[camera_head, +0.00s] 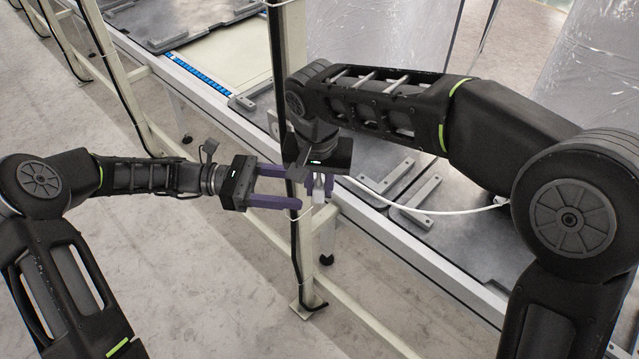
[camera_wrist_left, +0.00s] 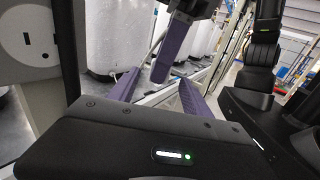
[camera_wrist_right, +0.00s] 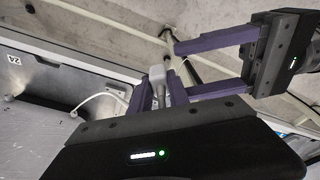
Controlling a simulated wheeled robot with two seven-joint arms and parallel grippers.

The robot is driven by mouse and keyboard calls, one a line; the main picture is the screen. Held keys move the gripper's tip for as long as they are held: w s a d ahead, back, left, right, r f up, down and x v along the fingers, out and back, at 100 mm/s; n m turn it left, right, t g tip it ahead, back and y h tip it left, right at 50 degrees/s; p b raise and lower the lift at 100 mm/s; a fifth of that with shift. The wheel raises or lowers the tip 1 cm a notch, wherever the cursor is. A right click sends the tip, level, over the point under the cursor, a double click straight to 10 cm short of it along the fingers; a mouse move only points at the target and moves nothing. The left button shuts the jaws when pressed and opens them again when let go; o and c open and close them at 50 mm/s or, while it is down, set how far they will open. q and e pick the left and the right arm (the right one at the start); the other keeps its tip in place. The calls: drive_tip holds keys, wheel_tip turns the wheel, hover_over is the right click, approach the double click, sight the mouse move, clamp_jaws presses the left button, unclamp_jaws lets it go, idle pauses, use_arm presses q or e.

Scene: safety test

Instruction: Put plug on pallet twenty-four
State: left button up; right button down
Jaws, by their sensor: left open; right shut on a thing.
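The white plug (camera_wrist_right: 157,74) is between the purple fingers of my right gripper (camera_wrist_right: 162,88), which is shut on it. In the head view the plug (camera_head: 318,196) hangs below my right gripper (camera_head: 319,184), beside the post. A white cable (camera_head: 430,211) runs from there over the pallet to the right. My left gripper (camera_head: 294,188) is open and empty, its fingers pointing towards the plug. In the right wrist view its fingers lie just right of the plug; contact is unclear. The label "24" (camera_wrist_right: 14,58) marks a light frame edge beside a grey pallet surface (camera_wrist_right: 35,125).
A pale post (camera_head: 325,228) with a black cable stands by the grippers. The white rail (camera_head: 225,117) borders grey pallets with raised brackets (camera_head: 418,192). Wrapped loads (camera_head: 590,65) stand behind. A box with a round socket (camera_wrist_left: 28,40) shows in the left wrist view.

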use_arm(q)
drive_tip(key=a, duration=0.8)
drive_tip(key=shift+w+a, duration=0.35)
drive_tip(key=shift+d, duration=0.1)
drive_tip(key=s+d+f+m+y, duration=0.2)
drive_tip(key=s+d+f+y, duration=0.1)
drive_tip(key=d+f, duration=0.5)
drive_tip(key=s+d+f+m+y, duration=0.2)
drive_tip(key=s+d+f+y, duration=0.3)
drive_tip(key=f, duration=0.6)
drive_tip(key=s+a+f+m+t+y, duration=0.2)
drive_tip(key=s+f+m+y, duration=0.3)
drive_tip(key=s+f+m, duration=0.6)
wheel_tip(320, 180, down, 3)
drive_tip(key=shift+s+a+f+y, duration=0.15)
drive_tip(key=shift+s+a+y, duration=0.35)
drive_tip(key=shift+s, duration=0.65)
